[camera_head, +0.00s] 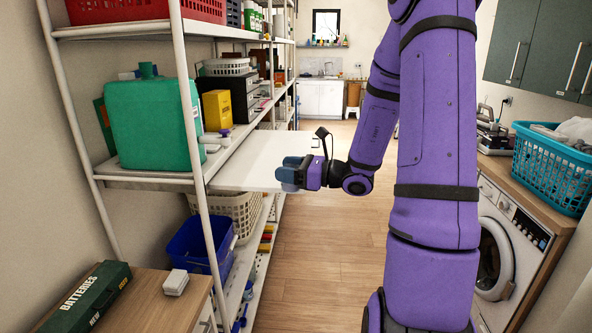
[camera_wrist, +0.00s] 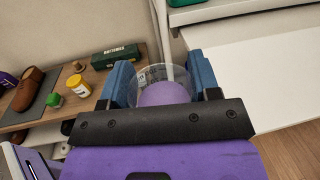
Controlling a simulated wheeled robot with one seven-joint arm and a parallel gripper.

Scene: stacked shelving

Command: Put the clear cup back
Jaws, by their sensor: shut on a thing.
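The clear cup (camera_wrist: 150,74) is between the two blue fingers of my gripper (camera_wrist: 159,76) in the wrist view. My gripper is shut on it, and something purple shows in or through the cup. In the head view my gripper (camera_head: 285,174) points left, at the edge of a flat white surface (camera_head: 240,178) jutting from the shelving. The cup cannot be made out clearly there. I cannot tell whether it touches the surface.
Metal shelving (camera_head: 186,100) stands at left, holding a green jug (camera_head: 150,120) and a yellow box (camera_head: 216,110). A wooden table (camera_head: 150,300) with a batteries box (camera_head: 85,298) is at lower left. A washing machine (camera_head: 500,235) is at right. Floor between is clear.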

